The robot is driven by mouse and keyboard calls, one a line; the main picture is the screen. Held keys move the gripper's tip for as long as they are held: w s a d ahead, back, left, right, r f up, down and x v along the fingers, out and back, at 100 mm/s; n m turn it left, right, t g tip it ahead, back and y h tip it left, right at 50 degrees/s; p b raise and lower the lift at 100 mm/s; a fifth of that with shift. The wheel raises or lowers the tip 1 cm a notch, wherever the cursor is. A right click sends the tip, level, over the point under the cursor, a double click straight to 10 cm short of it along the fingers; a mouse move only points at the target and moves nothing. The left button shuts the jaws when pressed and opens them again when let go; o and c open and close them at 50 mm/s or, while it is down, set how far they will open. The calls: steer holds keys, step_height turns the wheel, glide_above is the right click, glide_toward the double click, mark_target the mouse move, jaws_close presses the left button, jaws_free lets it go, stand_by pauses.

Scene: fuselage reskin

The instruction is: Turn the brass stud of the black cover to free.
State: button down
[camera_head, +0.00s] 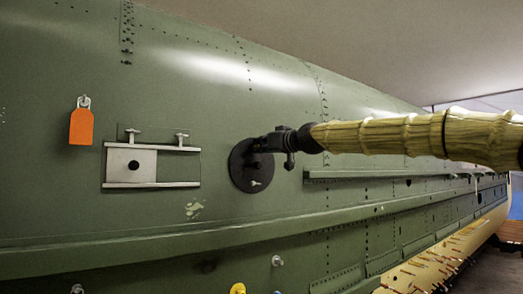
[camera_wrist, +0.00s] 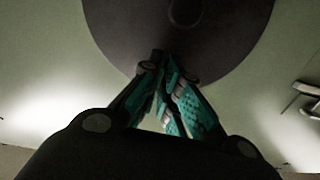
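The black cover (camera_head: 238,167) is a round dark disc on the green fuselage skin, near the middle of the head view. It fills the top of the wrist view (camera_wrist: 125,30). A small bright stud (camera_head: 256,184) shows low on the disc in the head view. A dark round knob (camera_wrist: 185,10) shows on the disc in the wrist view; I cannot tell if it is the same stud. My gripper (camera_head: 262,145) is at the disc's upper right. Its teal-padded fingers (camera_wrist: 165,62) converge before the disc's rim, apart from the knob. Nothing shows held; contact is unclear.
Left of the cover is a silver-framed panel (camera_head: 178,170) with two T-handles. An orange tag (camera_head: 81,127) hangs further left. A ledge (camera_head: 200,242) runs below the cover. A yellow knob (camera_head: 238,288) stands at the bottom. The skin just left of the disc is clear.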

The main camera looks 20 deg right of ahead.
stand_by(0.4)
steer(key=c, duration=1.7)
jaws_free()
steer(key=shift+o, duration=0.2)
steer(key=shift+d, duration=0.1)
steer(key=v, duration=0.7)
steer(key=shift+s+d, duration=0.15)
steer(key=shift+s, duration=0.15)
